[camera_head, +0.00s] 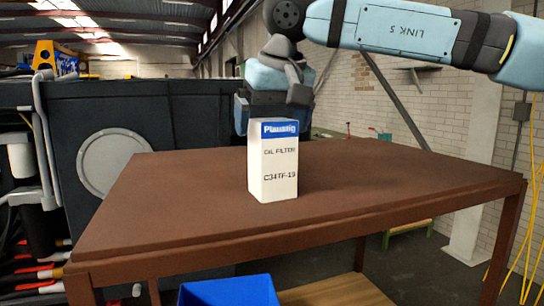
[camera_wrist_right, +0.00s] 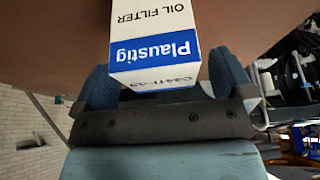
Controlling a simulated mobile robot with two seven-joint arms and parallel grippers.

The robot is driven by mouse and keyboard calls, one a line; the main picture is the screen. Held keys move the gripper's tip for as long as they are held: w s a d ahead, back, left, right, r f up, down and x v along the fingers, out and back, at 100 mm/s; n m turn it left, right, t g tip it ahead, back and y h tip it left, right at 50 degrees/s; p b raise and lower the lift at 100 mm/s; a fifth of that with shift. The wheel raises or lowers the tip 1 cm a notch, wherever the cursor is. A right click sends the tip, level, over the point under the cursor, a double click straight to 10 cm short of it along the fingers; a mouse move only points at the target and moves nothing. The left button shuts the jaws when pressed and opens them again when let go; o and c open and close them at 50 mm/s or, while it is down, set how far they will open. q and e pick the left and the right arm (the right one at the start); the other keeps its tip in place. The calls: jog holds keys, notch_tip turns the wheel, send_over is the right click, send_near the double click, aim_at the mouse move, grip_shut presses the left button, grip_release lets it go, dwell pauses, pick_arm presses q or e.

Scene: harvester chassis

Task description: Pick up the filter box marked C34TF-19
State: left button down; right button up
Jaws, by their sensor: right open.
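The filter box (camera_head: 272,165) is white with a blue "Plaustig" band and reads "OIL FILTER" and "C34TF-19". It stands upright on the brown table (camera_head: 400,190). My right gripper (camera_head: 273,114) is at the top of the box, coming from above and behind, with its fingers apart. In the right wrist view the box (camera_wrist_right: 155,40) shows upside down between the two blue fingers of the gripper (camera_wrist_right: 165,82). I cannot tell whether either finger touches it. My left gripper is not in view.
A blue bin (camera_head: 228,291) stands below the table's front edge. The dark harvester chassis (camera_head: 130,110) with a round grey plate is behind the table at left. The tabletop around the box is clear. A pale pillar (camera_head: 474,180) stands at right.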

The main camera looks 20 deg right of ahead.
jog(key=shift+x, duration=1.1)
jog(key=shift+r, duration=0.1)
jog(key=c, duration=1.3)
